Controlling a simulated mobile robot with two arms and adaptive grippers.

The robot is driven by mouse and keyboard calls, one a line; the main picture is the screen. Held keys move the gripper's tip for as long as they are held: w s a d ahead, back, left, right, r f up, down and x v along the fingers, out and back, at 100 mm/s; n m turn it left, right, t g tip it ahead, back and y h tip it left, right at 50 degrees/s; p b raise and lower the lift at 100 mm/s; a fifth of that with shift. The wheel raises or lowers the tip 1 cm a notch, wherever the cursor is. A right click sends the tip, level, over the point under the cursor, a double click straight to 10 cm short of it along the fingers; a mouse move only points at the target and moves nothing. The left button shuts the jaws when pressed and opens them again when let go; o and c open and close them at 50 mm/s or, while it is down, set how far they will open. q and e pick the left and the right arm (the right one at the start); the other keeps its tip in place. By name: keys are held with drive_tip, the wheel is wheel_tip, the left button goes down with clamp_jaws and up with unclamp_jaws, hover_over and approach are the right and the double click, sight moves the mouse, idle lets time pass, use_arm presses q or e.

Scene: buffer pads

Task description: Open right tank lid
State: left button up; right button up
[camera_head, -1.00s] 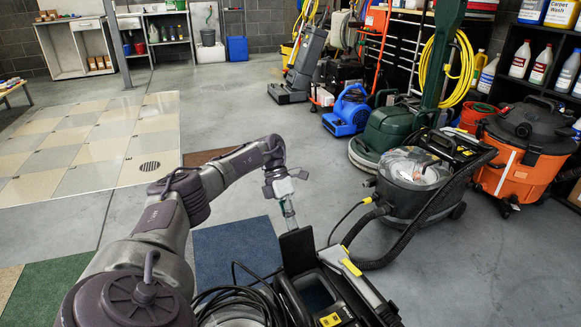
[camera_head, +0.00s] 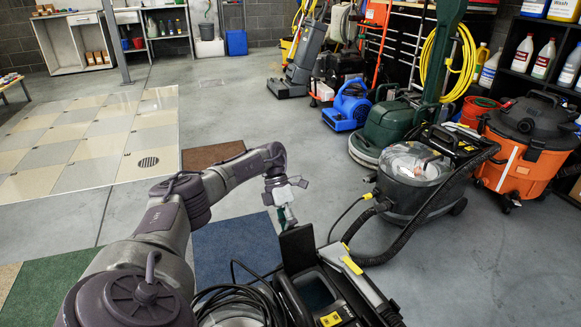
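A black machine (camera_head: 345,292) with yellow parts stands at the bottom centre. A dark lid panel (camera_head: 298,248) stands raised at the back of its tank opening (camera_head: 313,290), whose bluish inside is visible. My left gripper (camera_head: 287,219) is just behind and above the top edge of this lid. Its fingers look narrow and greenish, and their tips are small and partly hidden by the lid. I cannot tell whether they touch the lid or are open or shut. My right gripper is not in view.
A black hose cable (camera_head: 240,292) coils beside the machine. A wet vacuum with a clear dome (camera_head: 415,160) and an orange vacuum (camera_head: 525,165) stand at the right. A blue mat (camera_head: 235,250) lies under my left arm. Open grey floor lies beyond.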

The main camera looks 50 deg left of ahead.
use_arm(q)
drive_tip(key=shift+r, duration=0.1)
drive_tip(key=v, duration=1.2)
drive_tip(key=shift+s, duration=0.1)
idle(0.4)
